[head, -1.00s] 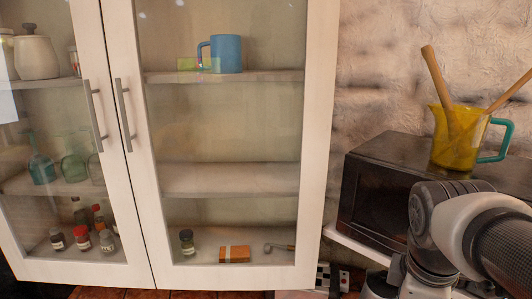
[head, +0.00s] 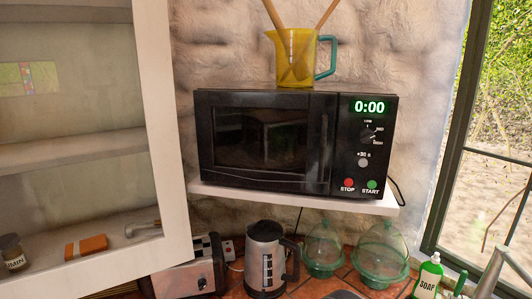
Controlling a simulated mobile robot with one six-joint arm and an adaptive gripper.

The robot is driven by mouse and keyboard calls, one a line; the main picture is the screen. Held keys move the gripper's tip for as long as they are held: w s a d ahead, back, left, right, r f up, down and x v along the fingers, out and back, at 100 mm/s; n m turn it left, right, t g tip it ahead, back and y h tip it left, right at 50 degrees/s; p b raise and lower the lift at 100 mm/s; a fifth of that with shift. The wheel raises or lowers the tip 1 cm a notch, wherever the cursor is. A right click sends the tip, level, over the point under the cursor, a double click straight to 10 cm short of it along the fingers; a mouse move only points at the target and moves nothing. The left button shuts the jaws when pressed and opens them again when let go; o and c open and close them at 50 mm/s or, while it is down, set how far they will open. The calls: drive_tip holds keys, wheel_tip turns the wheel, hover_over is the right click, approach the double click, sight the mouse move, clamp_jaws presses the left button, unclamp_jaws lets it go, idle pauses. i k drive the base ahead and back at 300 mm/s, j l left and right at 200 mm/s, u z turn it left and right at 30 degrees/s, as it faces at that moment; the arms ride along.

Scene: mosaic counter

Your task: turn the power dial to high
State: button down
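The power dial (head: 368,137) is a small round black knob on the right-hand panel of a black microwave (head: 265,143). Marks stand around it, with low at the top and high at the lower right; the pointer's direction is too small to tell. Above the dial, a green display (head: 369,107) reads 0:00. Below it are a grey +30 s button (head: 363,162), a red STOP button (head: 348,184) and a green START button (head: 372,185). The microwave door is shut. My gripper is not in the head view.
The microwave stands on a white shelf (head: 300,199). A yellow jug (head: 296,62) with wooden utensils is on top. Below are a toaster (head: 188,280), a kettle (head: 265,262), green glass domes (head: 382,253) and a soap bottle (head: 428,277). A glass-door cabinet (head: 160,130) is left, a window right.

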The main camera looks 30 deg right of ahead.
sight(367, 135)
drive_tip(key=z, duration=1.3)
drive_tip(key=l+u, duration=0.15)
drive_tip(key=u, duration=0.25)
drive_tip(key=k, duration=0.05)
